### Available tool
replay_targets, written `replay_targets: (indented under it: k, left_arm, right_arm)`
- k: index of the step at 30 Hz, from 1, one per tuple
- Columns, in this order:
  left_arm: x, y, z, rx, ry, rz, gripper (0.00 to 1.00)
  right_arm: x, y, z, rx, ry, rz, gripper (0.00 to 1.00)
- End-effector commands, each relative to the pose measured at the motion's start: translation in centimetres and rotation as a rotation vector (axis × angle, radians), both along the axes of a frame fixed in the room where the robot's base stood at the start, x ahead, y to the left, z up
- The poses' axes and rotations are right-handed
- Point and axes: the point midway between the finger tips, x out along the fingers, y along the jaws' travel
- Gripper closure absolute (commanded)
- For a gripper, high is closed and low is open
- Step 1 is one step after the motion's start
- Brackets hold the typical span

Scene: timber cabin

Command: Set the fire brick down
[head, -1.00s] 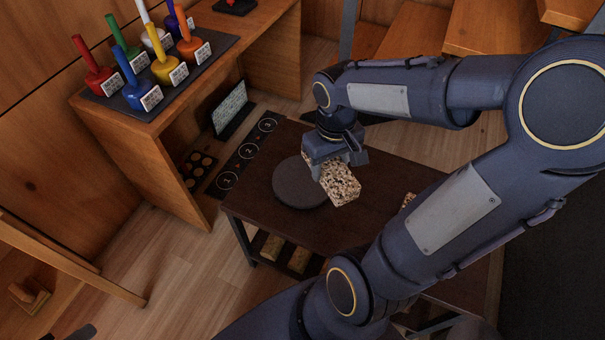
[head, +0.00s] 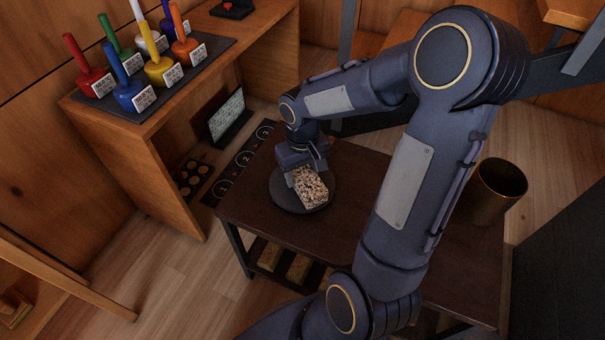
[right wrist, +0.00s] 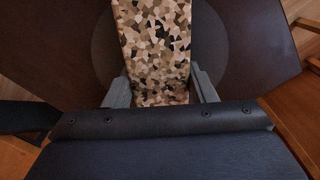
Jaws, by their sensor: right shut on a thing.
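The fire brick (head: 311,187) is a speckled tan, white and black block. My right gripper (head: 302,172) is shut on it, over the round dark disc (head: 284,198) on the brown table (head: 345,215). In the right wrist view the brick (right wrist: 153,45) stands between the two grey fingers (right wrist: 160,92), with the disc (right wrist: 103,50) behind it on both sides. I cannot tell whether the brick touches the disc. My left gripper is not in view.
A dark bin (head: 495,190) stands at the table's right. A wooden desk (head: 165,150) at left holds several coloured handled tools on a dark mat (head: 195,75). Several tan blocks (head: 298,267) lie on the shelf below. The tabletop right of the disc is clear.

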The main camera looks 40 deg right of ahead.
Motion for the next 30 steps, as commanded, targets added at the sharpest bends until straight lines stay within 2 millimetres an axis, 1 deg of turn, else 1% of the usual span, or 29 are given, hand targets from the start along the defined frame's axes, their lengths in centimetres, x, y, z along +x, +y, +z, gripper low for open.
replay_targets:
  k: [5, 10, 11, 15, 24, 28, 30]
  left_arm:
    - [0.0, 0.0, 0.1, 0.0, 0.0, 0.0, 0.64]
    - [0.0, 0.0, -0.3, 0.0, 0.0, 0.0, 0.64]
    - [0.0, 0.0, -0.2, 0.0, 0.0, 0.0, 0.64]
    - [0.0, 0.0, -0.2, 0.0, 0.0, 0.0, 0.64]
    - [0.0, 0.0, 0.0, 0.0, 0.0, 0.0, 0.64]
    - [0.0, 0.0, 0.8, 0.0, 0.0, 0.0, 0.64]
    - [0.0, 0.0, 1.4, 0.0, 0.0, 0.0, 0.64]
  right_arm:
    - [0.0, 0.0, 0.2, 0.0, -0.002, -0.001, 0.9]
    - [0.0, 0.0, -0.3, 0.0, -0.002, 0.0, 0.9]
    - [0.0, 0.0, -0.3, 0.0, 0.0, -0.001, 0.45]
    - [0.0, 0.0, -0.2, 0.0, 0.0, -0.001, 0.27]
    - [0.0, 0.0, 0.0, 0.0, 0.0, -0.001, 0.27]
    - [0.0, 0.0, 1.4, 0.0, -0.002, -0.002, 0.27]
    - [0.0, 0.0, 2.7, -0.001, -0.004, -0.003, 0.27]
